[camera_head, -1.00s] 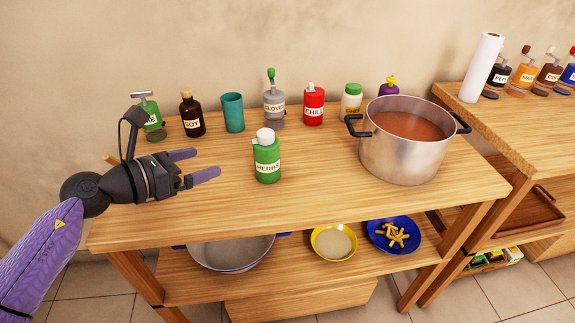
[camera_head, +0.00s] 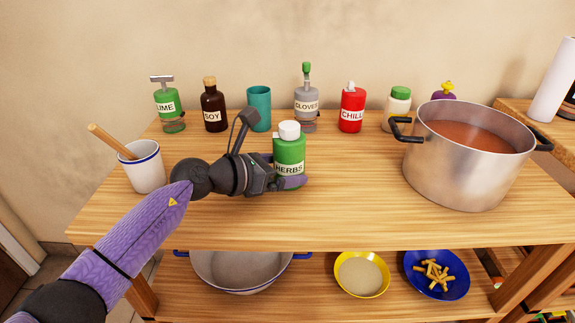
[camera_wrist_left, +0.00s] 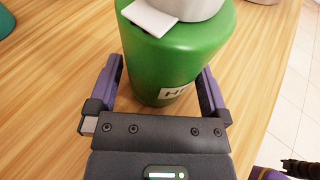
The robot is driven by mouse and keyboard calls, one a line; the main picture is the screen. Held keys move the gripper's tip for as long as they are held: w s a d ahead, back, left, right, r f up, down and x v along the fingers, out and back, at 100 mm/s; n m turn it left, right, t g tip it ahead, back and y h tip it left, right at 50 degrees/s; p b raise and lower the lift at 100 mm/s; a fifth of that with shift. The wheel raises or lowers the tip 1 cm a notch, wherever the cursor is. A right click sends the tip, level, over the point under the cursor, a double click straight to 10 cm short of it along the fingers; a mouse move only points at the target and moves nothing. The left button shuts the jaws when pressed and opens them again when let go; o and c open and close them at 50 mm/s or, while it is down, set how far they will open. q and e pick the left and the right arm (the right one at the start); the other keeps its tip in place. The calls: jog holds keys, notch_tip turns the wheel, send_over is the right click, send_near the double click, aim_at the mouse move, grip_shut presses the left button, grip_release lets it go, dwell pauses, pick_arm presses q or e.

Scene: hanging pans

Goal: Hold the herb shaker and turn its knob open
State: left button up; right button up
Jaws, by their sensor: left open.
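The herb shaker is a green bottle (camera_head: 289,152) with a white knob on top and a HERBS label, upright on the wooden table. My left gripper (camera_head: 290,183) is at its lower part, reaching in from the left. In the left wrist view the green shaker (camera_wrist_left: 175,60) stands between the two purple fingers of the gripper (camera_wrist_left: 158,90), which are open on either side of it. A white flap and part of the pale knob (camera_wrist_left: 185,8) show at the top edge of that view.
A white cup (camera_head: 145,170) with a wooden stick stands at the left. A large pot (camera_head: 455,170) of red soup stands at the right. Several bottles, including a red chili one (camera_head: 352,110), line the back. The table front (camera_head: 390,228) is clear.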

pick_arm(q)
jog(key=shift+d, duration=0.1)
jog(key=c, duration=1.1)
jog(key=shift+o, duration=0.2)
